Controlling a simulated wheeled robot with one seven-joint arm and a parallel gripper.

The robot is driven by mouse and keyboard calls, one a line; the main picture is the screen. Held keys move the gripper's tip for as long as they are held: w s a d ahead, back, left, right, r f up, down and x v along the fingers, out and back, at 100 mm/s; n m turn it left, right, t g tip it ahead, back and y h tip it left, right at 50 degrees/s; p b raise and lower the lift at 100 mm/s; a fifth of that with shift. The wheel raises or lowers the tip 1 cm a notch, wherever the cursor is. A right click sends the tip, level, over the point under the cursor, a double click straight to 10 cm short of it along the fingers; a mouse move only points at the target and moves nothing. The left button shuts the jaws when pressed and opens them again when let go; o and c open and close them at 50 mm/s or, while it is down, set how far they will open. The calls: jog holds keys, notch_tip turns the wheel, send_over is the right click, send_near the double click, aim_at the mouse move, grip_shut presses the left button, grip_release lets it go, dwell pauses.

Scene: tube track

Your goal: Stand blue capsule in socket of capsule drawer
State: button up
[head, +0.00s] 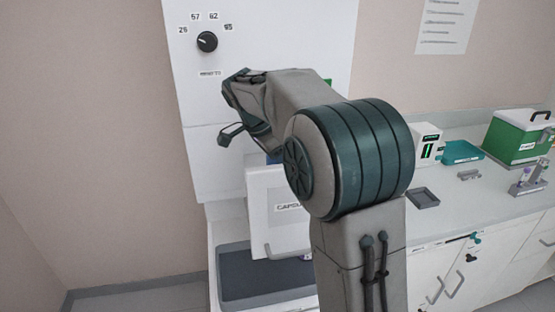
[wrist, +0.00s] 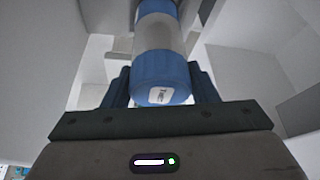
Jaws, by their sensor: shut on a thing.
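The blue capsule (wrist: 160,75) has blue ends and a pale grey middle band, with a small white label on its near end. In the wrist view it sits between the dark fingers of my gripper (wrist: 163,85), which is shut on it. In the head view the fingers are hidden behind my arm; a small blue patch shows below the wrist, but I cannot tell if it is the capsule. The capsule drawer (head: 262,222) has a white front with a partly covered label and stands below my wrist. Its socket is hidden.
A white cabinet panel with a black dial (head: 207,41) stands behind my arm. A dark grey tray (head: 250,275) lies below the drawer. On the right counter are a green-and-white box (head: 515,138), a teal tray (head: 460,152) and a small grey tray (head: 423,198).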

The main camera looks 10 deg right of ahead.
dwell(0.4)
jog(key=shift+f+b, duration=0.85)
jog(key=shift+f, duration=0.2)
jog(key=o, duration=1.1)
jog(key=shift+o, duration=0.2)
jog(key=v, duration=1.3)
jog(key=shift+r, duration=0.4)
